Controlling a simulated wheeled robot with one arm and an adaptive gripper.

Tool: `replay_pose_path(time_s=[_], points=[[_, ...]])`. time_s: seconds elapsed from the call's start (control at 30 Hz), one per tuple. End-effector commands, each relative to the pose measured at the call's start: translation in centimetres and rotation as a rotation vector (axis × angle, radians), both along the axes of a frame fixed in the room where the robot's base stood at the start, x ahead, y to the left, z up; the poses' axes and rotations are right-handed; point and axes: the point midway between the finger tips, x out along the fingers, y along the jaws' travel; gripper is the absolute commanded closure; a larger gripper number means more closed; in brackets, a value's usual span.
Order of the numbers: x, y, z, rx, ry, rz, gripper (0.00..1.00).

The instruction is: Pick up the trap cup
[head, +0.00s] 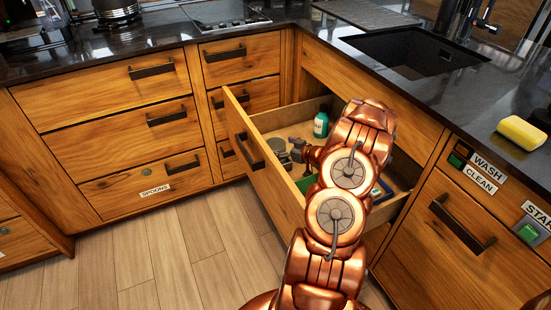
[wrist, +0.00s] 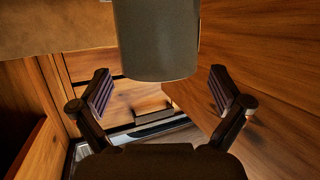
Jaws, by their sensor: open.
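A dark grey cylinder (wrist: 157,40), which looks like the trap cup, hangs into the top middle of the wrist view; its upper end is cut off. My gripper (wrist: 162,88) is open, with one finger on each side of the cylinder and a clear gap to both. In the head view, my gripper (head: 300,152) is low in the open drawer (head: 246,140), partly hidden by my arm. A small grey object (head: 277,146) sits in the drawer just left of it; I cannot tell for sure that it is the same cylinder.
A teal bottle (head: 321,125) stands at the drawer's back. Green and blue items lie in the drawer, partly behind my arm. The drawer's wooden walls are close around my gripper. The counter with the sink (head: 412,52) and a yellow sponge (head: 521,132) is above right.

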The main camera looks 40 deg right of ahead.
Motion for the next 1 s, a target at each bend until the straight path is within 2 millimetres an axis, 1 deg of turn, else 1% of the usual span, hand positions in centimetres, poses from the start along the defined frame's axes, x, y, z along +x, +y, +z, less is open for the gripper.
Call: replay_pose_path(time_s=[0.17,0.4,0.53,0.67,0.87,0.93,1.0], points=[[0.9,0.1,-0.3,-0.002,0.000,0.001,0.00],[4.0,0.2,-1.2,-0.003,-0.001,0.001,0.00],[5.2,0.3,-1.6,-0.001,-0.001,0.000,0.00],[5.7,0.3,-1.7,-0.001,-0.001,-0.002,0.00],[5.7,0.2,-1.7,-0.001,-0.001,-0.002,0.00],[5.7,0.2,-1.7,-0.001,-0.001,-0.002,0.05],[5.7,0.3,-1.7,-0.001,-0.001,-0.002,0.12]])
